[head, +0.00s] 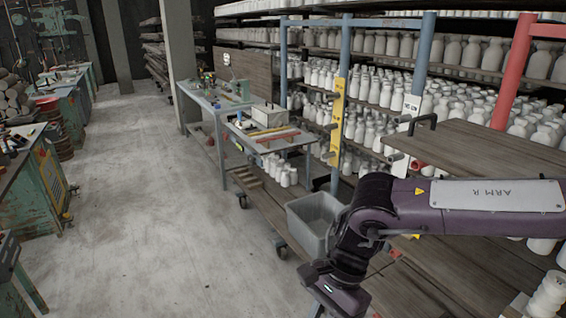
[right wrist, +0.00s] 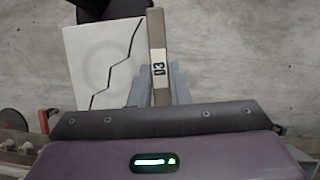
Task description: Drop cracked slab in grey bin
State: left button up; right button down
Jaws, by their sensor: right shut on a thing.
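The cracked slab (right wrist: 98,62) shows in the right wrist view as a pale face with a black zigzag crack; its grey-brown edge bears a small label that seems to read D3. My right gripper (right wrist: 158,88) is shut on it, one grey finger on each side of the edge. In the head view my right arm comes in from the right, and its wrist (head: 340,290) is at the bottom, with slab and fingertips out of view. The grey bin (head: 307,229) stands just beyond the wrist, partly hidden by my arm. My left gripper is not in view.
Shelves full of white bottles (head: 470,95) line the right side, with a wooden board (head: 480,140) above my arm. A wheeled work table (head: 270,140) stands behind the bin. The concrete floor (head: 150,200) to the left is clear, with green benches (head: 50,170) beyond.

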jog(key=shift+s+d, duration=0.1)
jog(key=shift+d, duration=0.15)
jog(key=shift+f, duration=0.1)
jog(key=shift+a, duration=0.1)
